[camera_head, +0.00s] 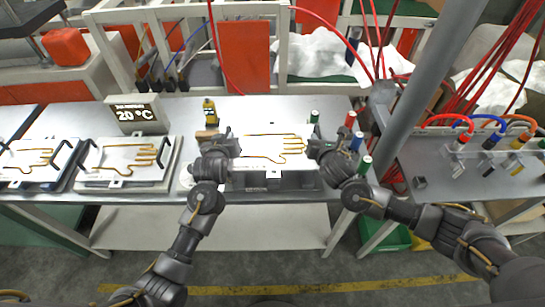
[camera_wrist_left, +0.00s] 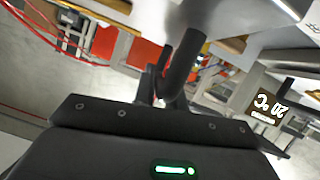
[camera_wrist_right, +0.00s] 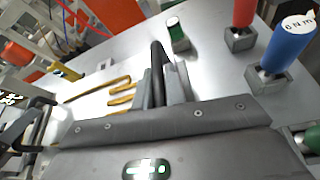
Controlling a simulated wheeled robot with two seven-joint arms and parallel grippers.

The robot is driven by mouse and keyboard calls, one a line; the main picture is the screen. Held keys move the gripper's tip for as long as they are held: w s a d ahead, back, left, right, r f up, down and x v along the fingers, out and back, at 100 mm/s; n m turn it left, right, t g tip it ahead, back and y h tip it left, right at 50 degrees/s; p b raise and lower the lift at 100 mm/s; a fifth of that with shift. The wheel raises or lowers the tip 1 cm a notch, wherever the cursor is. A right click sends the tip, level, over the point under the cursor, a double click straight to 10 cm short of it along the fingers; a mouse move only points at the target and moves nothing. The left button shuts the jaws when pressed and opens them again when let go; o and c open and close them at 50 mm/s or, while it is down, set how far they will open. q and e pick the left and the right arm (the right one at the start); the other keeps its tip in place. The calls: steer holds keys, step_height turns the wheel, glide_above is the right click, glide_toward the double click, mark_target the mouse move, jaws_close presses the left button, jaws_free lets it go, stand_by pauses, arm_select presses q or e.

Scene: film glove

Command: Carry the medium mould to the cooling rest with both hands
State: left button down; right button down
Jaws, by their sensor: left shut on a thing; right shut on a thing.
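The mould in front of me is a pale plate (camera_head: 268,168) with a gold hand outline, and I take it for the medium mould. My left gripper (camera_head: 224,148) is shut on its left handle, a dark bar in the left wrist view (camera_wrist_left: 183,62). My right gripper (camera_head: 317,150) is shut on the right handle, a dark bar in the right wrist view (camera_wrist_right: 158,66). The plate looks level. I cannot tell whether it touches what is beneath it, and no cooling rest can be clearly made out under it.
Two similar moulds stand to the left, one nearer (camera_head: 124,176) and one at the picture's edge (camera_head: 22,174). A display (camera_head: 136,114) reads 20 °C. Coloured cylinders, including a red one (camera_head: 350,119), stand close to my right gripper. A yellow-and-black item (camera_head: 210,110) stands behind the left gripper.

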arm_select(q)
steer(key=shift+w+a, duration=0.1)
